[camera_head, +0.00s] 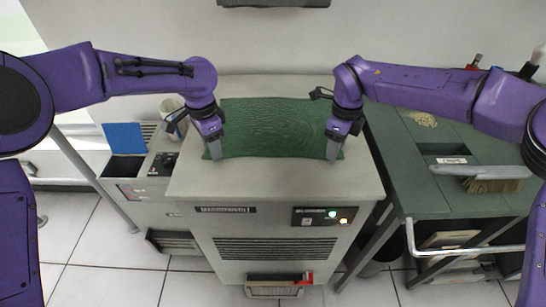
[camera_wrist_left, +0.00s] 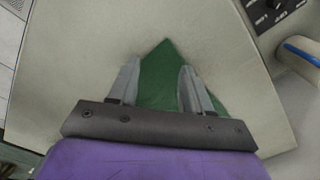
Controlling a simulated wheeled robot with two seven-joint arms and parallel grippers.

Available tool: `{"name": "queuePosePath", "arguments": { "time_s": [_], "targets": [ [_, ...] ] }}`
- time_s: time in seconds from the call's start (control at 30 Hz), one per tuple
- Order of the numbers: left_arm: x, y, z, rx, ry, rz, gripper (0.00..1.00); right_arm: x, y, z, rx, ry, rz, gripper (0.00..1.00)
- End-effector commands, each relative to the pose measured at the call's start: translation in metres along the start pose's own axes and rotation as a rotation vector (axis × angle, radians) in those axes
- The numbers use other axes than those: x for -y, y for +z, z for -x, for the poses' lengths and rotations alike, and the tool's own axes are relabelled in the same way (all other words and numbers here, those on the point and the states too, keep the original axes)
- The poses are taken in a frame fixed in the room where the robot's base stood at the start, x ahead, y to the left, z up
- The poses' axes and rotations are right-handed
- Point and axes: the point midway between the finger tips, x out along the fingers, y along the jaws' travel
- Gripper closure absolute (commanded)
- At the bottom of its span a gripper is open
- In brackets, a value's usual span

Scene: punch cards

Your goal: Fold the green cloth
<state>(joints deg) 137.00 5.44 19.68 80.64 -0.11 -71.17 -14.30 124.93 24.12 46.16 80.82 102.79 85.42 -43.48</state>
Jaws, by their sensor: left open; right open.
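The green cloth (camera_head: 272,127) lies spread out flat on the grey machine top (camera_head: 270,183). My left gripper (camera_head: 214,152) is at the cloth's near left corner, pointing down. In the left wrist view, a pointed corner of the cloth (camera_wrist_left: 162,72) shows between the open fingers of my left gripper (camera_wrist_left: 157,85). My right gripper (camera_head: 334,152) is open at the cloth's near right corner. I cannot tell whether the fingers touch the cloth. Parts of the cloth's side edges are hidden behind both grippers.
A green table (camera_head: 400,160) with a brush (camera_head: 490,178) stands to the right. A lower grey unit with a blue panel (camera_head: 125,137) and a cup (camera_head: 173,115) stands to the left. The near strip of the machine top is clear.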

Motion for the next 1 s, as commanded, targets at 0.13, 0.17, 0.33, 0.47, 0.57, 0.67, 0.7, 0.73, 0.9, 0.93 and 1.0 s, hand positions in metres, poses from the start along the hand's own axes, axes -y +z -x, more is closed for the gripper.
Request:
{"name": "queuePosePath", "arguments": {
  "time_s": [0.13,0.17,0.33,0.47,0.57,0.67,0.7,0.73,0.9,0.93,1.0],
  "targets": [
    [0.0003,0.0010,-0.0042,0.000,0.000,0.001,0.51,-0.0003,0.0010,-0.0038,0.001,-0.001,0.001,0.51],
    [0.0003,0.0010,-0.0042,0.000,0.000,0.001,0.51,-0.0003,0.0010,-0.0038,0.001,-0.001,0.001,0.51],
    [0.0003,0.0010,-0.0050,0.000,0.000,0.002,0.51,-0.0003,0.0009,-0.0047,0.001,-0.001,0.001,0.51],
    [0.0004,0.0009,-0.0079,0.000,0.000,0.002,0.56,-0.0003,0.0010,-0.0077,0.001,-0.001,0.001,0.56],
    [0.0002,0.0010,-0.0081,0.000,0.001,0.002,0.72,-0.0003,0.0009,-0.0077,0.000,0.000,0.001,0.72],
    [0.0001,0.0011,-0.0083,0.001,0.001,0.002,0.89,-0.0003,0.0008,-0.0077,0.000,0.000,0.001,0.89],
    [0.0001,0.0012,-0.0084,0.001,0.001,0.002,0.95,-0.0003,0.0008,-0.0078,0.000,0.000,0.001,0.95],
    [0.0001,0.0012,-0.0085,0.001,0.001,0.002,1.00,-0.0003,0.0008,-0.0078,0.000,0.000,0.001,1.00],
    [0.0001,0.0014,-0.0087,0.002,0.001,0.002,1.00,-0.0002,0.0007,-0.0079,0.000,0.000,0.001,1.00],
    [0.0000,0.0014,-0.0087,0.002,0.001,0.002,1.00,-0.0002,0.0006,-0.0079,0.000,0.000,0.001,1.00],
    [0.0000,0.0015,-0.0088,0.002,0.001,0.002,1.00,-0.0001,0.0006,-0.0080,0.000,0.000,0.001,1.00]
  ]
}}
